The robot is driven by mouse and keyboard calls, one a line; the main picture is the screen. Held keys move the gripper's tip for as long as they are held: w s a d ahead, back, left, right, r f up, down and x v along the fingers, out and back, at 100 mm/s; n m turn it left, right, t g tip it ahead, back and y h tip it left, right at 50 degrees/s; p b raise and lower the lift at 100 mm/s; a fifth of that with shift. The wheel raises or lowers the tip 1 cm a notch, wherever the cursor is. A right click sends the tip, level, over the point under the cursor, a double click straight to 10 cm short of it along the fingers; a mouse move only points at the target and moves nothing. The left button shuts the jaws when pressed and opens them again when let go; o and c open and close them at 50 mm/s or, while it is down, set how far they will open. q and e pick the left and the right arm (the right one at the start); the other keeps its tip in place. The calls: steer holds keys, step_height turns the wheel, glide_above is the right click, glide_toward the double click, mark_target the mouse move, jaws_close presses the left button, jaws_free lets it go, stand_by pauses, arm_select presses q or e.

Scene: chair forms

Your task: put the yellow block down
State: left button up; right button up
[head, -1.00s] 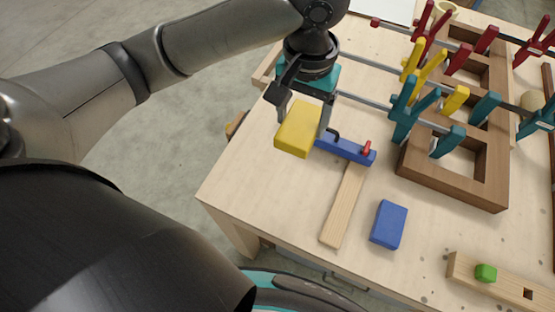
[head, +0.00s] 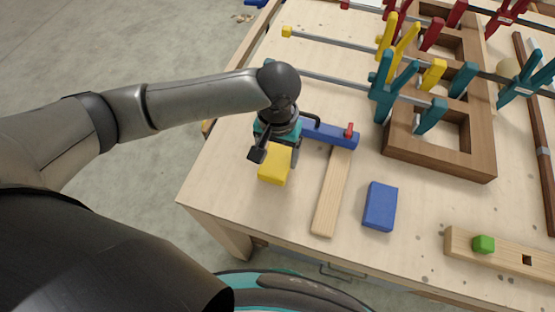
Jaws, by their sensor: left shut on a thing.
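The yellow block (head: 274,168) is in the jaws of my left gripper (head: 276,152), near the left front corner of the wooden workbench (head: 225,205). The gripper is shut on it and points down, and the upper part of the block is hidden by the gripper. The block is low over the bench top; I cannot tell whether it touches the wood. My right gripper is not in view.
A blue block (head: 380,206) lies farther right. A brown frame (head: 440,160) with several clamps fills the back right. Bare bench lies in front of the yellow block.

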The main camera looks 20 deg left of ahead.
mark_target(278, 158)
arm_select(q)
step_height(278, 158, down, 3)
steer(key=shift+r, duration=0.1)
steer(key=o, duration=1.4)
steer(key=shift+r, duration=0.1)
step_height(278, 158, up, 12)
steer(key=shift+f+p, duration=0.1)
steer(key=shift+p, duration=1)
